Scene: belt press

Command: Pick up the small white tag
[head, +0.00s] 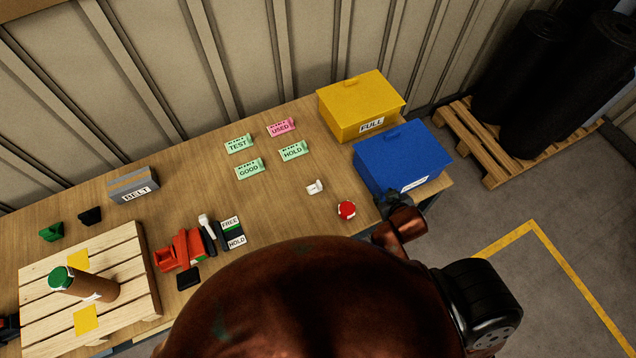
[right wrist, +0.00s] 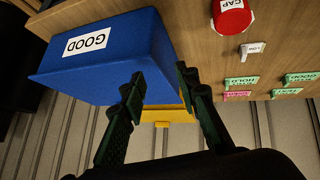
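The small white tag (head: 315,187) lies on the wooden table, left of the blue box and behind the red cap-like piece. It also shows in the right wrist view (right wrist: 252,49), with small dark print on it. My right gripper (head: 386,205) is at the table's right end, by the front of the blue box, right of the tag and apart from it. In the right wrist view my right gripper (right wrist: 160,82) has its two fingers spread with nothing between them. I cannot make out my left gripper.
The blue box (head: 402,158) and yellow box (head: 360,105) stand at the right end. The red piece (head: 347,210) is close to the tag. Green and pink labels (head: 281,128) lie behind it. A wooden pallet (head: 125,265) with a brown roll (head: 95,287) is at left.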

